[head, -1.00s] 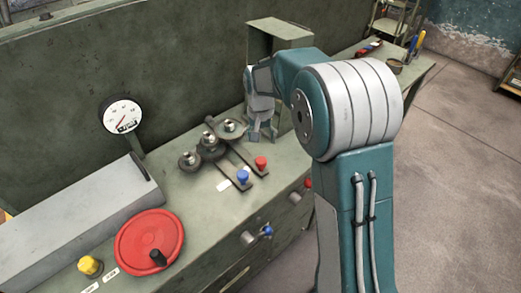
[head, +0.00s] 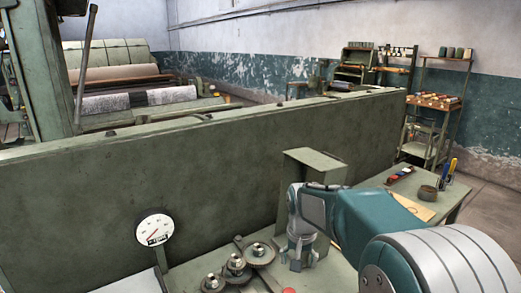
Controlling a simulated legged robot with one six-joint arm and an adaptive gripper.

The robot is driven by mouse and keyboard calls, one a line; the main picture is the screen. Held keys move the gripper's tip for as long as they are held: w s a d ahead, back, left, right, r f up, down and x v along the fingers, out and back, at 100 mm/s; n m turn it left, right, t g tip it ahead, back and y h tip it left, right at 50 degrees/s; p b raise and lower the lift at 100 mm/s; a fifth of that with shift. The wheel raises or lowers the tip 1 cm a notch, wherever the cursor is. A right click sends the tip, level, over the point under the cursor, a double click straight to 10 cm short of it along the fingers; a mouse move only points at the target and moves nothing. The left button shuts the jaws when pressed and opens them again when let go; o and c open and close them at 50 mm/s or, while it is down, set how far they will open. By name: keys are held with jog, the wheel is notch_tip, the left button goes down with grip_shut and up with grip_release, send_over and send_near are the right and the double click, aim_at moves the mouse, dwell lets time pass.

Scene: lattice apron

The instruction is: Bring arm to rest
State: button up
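My arm enters the head view from the lower right. It reaches left over a green metal bench. My gripper (head: 299,262) points down at the arm's end, in front of an upright green box-like housing (head: 317,160). Its fingers look spread, with nothing seen between them. It is just right of a group of metal gears with knobs (head: 236,264) on the bench top. I cannot tell how far the fingertips are above the surface.
A long green panel (head: 200,170) stands behind the bench. A round dial gauge (head: 154,230) is at the left. A side table (head: 408,193) at the right carries tools and a small round pot (head: 427,194). Open floor (head: 489,205) shows beyond it. Shelves (head: 432,125) stand farther back.

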jog(key=s+d+r+n+t, duration=0.1)
jog(key=s+d+r+t, duration=0.15)
jog(key=s+r, duration=0.75)
jog(key=s+d+f+n+t, duration=0.1)
jog(key=s+d+t, duration=0.1)
jog(key=s, duration=1.3)
jog(key=shift+s+d+f, duration=0.35)
jog(key=shift+d+f, duration=0.05)
jog(key=shift+d, duration=0.05)
